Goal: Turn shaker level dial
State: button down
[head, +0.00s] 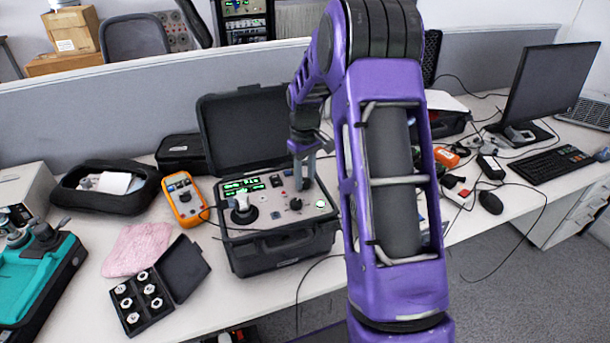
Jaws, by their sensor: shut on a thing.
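The shaker unit is an open black case (285,250) on the desk, its lid raised at the back. Its light panel (262,222) carries green displays (243,185), a round silver and black shaker mount (243,208) and several small controls. My gripper (304,183) points down at the back right of the panel, with its fingers shut on a dark dial there. The fingers mostly hide this dial, and its marking and angle cannot be read. Another black knob (296,203) stands free just in front of the fingers.
An orange multimeter (185,199), a pink cloth (138,249) and an open box of metal adapters (141,302) lie left of the case. A monitor (548,90), keyboard (541,165) and loose cables are at right. The raised lid (250,128) stands close behind my gripper.

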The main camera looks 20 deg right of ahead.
aim_at(305, 181)
jog(key=shift+n, duration=0.5)
jog(key=c, duration=0.5)
grip_release()
notch_tip(305, 181, up, 17)
jog(key=shift+r+p, duration=0.2)
jog(key=shift+p, duration=0.4)
